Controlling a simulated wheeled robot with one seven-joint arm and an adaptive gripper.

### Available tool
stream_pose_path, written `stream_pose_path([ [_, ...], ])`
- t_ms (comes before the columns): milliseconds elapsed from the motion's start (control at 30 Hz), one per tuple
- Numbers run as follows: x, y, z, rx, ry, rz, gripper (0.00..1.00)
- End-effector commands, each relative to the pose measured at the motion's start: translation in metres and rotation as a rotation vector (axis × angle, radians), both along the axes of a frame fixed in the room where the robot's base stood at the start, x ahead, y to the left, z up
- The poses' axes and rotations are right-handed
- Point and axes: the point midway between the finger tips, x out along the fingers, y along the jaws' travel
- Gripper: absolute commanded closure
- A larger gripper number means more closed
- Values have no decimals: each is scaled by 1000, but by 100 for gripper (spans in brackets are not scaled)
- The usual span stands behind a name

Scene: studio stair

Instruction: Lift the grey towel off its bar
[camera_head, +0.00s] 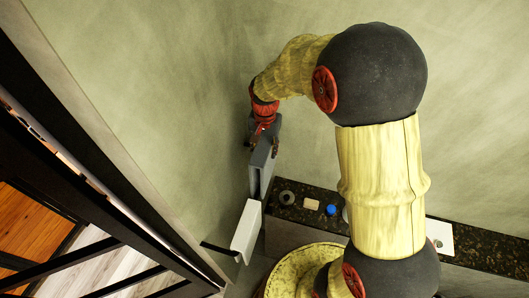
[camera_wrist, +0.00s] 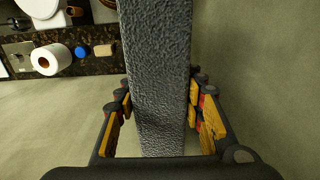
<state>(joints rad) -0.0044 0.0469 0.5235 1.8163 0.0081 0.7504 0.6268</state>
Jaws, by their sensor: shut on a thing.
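The grey towel (camera_head: 261,168) hangs in a narrow folded strip below my gripper (camera_head: 262,140) in the head view, close to the wall. In the wrist view the grey towel (camera_wrist: 158,85) runs through the middle of the picture, between the two fingers of my gripper (camera_wrist: 160,95). The fingers are shut on the towel, one on each side. The towel's own bar cannot be made out; I cannot tell whether the towel still touches it. A white towel-like piece (camera_head: 247,230) hangs just below, beside a dark bar (camera_head: 219,249).
A dark speckled counter (camera_head: 375,228) runs along the wall at the right. It bears a dark ring-shaped object (camera_head: 287,198), a beige block (camera_head: 312,204), a blue object (camera_head: 331,209) and a white roll (camera_wrist: 50,59). A black-framed partition (camera_head: 95,185) stands at the left.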

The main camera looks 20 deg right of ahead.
Motion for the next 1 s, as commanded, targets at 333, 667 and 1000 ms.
stream_pose_path([
  [333,1,0,29,0,-2,0,93],
  [667,0,0,52,-1,-1,0,93],
  [1000,0,0,54,0,0,0,93],
])
